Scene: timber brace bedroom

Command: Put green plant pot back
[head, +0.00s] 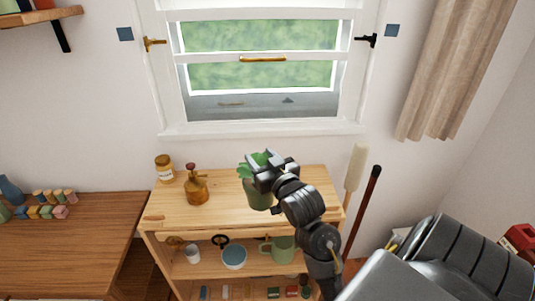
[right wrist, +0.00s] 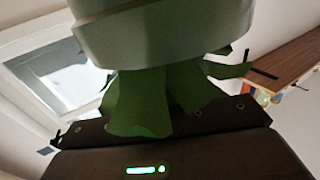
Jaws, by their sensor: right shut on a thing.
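The green plant pot (head: 258,197) with green leaves is in front of or over the top of the wooden shelf unit (head: 312,190) in the head view. My right gripper (head: 266,172) is shut on it and hides part of the plant. The pot looks roughly upright; I cannot tell whether its base touches the shelf top. In the right wrist view the pot (right wrist: 165,35) fills the top, with its leaves (right wrist: 150,100) against the gripper. My left gripper is not in view.
A window (head: 262,70) is behind; a broom handle (head: 366,205) leans right.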

